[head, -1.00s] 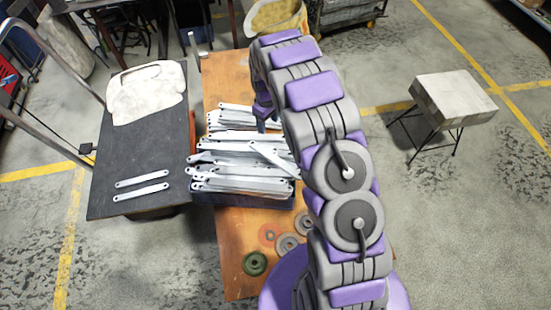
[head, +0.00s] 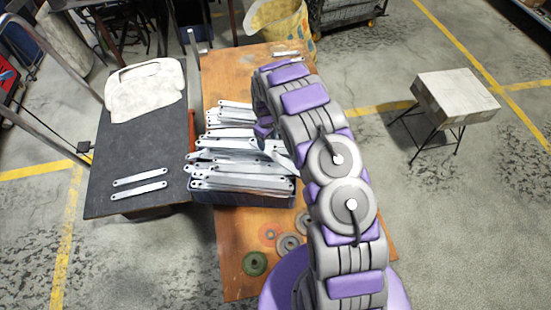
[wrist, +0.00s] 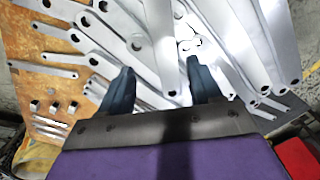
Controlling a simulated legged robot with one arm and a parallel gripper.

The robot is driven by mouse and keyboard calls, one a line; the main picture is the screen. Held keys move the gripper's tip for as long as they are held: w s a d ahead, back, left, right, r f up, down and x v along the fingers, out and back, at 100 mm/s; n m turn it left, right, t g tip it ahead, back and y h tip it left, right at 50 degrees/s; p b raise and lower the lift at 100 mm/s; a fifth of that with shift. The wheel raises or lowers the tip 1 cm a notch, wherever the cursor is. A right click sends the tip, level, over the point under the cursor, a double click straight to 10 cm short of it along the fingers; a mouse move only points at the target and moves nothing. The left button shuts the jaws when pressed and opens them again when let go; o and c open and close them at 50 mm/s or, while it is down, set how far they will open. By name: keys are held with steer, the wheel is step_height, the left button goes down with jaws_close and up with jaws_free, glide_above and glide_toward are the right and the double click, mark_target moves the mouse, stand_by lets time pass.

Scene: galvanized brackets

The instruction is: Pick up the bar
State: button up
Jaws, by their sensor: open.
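Many galvanized bars (head: 240,185) lie piled in a dark blue bin on the wooden table in the head view. In the wrist view the bars (wrist: 155,45) overlap at many angles below my gripper. My gripper (wrist: 160,80) is open, with its two dark fingers pointing at the pile. A bar's holed end shows between the fingers, but I cannot tell if either finger touches it. In the head view my arm hides the gripper over the right side of the pile.
Two bars (head: 140,183) lie apart on the dark bench (head: 110,205) at left, below a pale cloth-like piece (head: 145,88). Round discs (head: 255,263) lie on the wooden table's (head: 235,285) near end. A white-topped stool (head: 455,95) stands at right.

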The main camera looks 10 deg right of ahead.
mark_target(267, 151)
steer(key=f+b, duration=0.1)
steer(key=f, duration=0.1)
steer(key=s+f, duration=0.1)
steer(key=f, duration=0.1)
steer(key=shift+a+f+b, duration=0.15)
steer(key=shift+f+b, duration=0.15)
steer(key=shift+b, duration=0.05)
steer(key=shift+w+f, duration=0.1)
steer(key=shift+f, duration=0.3)
steer(key=shift+c, duration=0.2)
jaws_close()
